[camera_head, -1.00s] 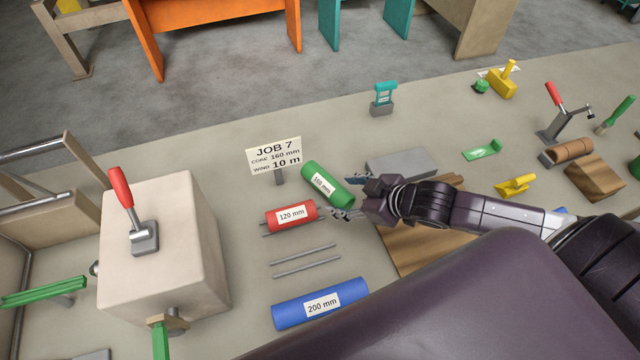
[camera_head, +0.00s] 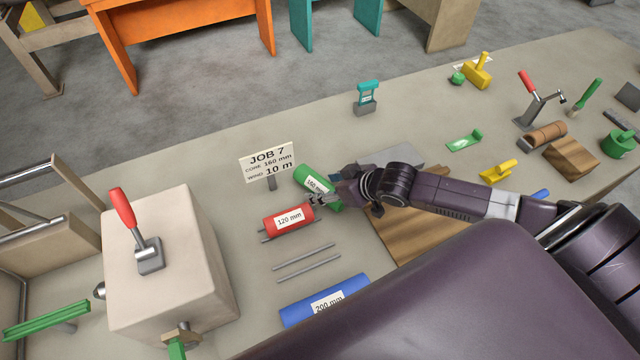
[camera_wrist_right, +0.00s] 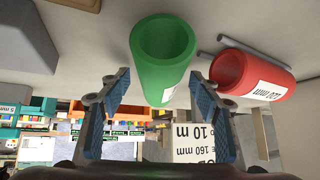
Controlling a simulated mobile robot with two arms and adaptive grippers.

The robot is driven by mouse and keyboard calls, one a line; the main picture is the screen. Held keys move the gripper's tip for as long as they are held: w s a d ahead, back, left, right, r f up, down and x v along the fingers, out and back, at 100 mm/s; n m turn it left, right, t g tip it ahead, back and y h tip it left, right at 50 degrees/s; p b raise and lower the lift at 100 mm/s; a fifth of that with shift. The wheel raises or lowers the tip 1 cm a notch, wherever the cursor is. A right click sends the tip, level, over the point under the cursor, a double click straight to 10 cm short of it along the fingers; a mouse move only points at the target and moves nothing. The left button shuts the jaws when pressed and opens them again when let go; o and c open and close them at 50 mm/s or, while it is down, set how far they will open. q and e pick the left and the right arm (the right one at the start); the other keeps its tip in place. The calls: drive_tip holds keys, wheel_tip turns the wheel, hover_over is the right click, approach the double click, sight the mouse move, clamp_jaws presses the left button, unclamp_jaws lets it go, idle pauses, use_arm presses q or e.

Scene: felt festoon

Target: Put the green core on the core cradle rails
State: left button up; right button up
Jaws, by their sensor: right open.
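The green core (camera_head: 309,177), labelled 160 mm, lies on the table between the job sign and the red core, askew to it. In the right wrist view the green core (camera_wrist_right: 163,68) shows its hollow end between the finger pads. My right gripper (camera_head: 326,193) is open at the core's near end, with a finger on either side; I cannot tell whether the pads touch it. The core cradle rails show as pairs of grey rods: one empty pair (camera_head: 305,262) lies in front, and another is under the red core (camera_head: 289,218). My left gripper is not in view.
A blue core (camera_head: 325,300), labelled 200 mm, lies at the front. A cream block with a red lever (camera_head: 170,265) stands at left. A grey block and a wooden board are beside my right arm.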

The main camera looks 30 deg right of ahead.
drive_tip(key=shift+w+f, duration=0.25)
drive_tip(key=shift+f, duration=0.15)
drive_tip(key=c, duration=1.4)
drive_tip(key=shift+r, duration=0.1)
